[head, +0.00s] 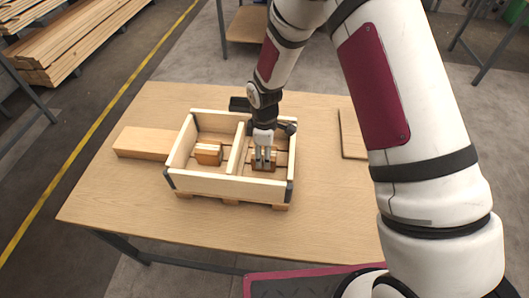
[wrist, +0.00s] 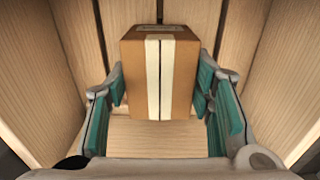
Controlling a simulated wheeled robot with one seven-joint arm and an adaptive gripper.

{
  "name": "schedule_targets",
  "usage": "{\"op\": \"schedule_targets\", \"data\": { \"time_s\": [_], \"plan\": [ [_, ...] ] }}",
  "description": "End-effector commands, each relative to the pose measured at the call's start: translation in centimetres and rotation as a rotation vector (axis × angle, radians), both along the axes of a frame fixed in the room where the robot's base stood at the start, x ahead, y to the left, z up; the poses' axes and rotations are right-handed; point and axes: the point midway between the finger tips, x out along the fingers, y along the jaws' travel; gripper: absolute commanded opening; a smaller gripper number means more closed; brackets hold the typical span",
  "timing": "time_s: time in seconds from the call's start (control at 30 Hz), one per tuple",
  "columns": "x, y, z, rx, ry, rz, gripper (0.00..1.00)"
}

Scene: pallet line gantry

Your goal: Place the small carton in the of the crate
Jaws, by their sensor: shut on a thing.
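The crate (head: 228,186) is a pale wooden box on the table, split by a divider (head: 236,150) into a left and a right compartment. My gripper (head: 264,157) reaches down into the right compartment. It is shut on the small carton (wrist: 178,80), which is brown with a pale tape stripe. In the wrist view the teal finger pads flank the carton, with wooden walls around it. In the head view the fingers partly hide the carton, and I cannot tell whether it touches the crate floor.
An orange-brown block with a pale stripe (head: 208,153) sits in the left compartment. A wooden board (head: 142,143) lies left of the crate, and a flat tray-like piece (head: 352,134) lies to the right. The front of the table (head: 180,220) is clear.

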Motion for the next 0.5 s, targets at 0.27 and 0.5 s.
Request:
{"op": "schedule_targets", "data": {
  "time_s": [0.27,0.5],
  "plan": [
    [0.06,0.01,-0.18,0.0,-0.001,0.0,0.09],
    [0.01,0.0,-0.18,0.0,0.0,0.0,0.68]
  ]
}}
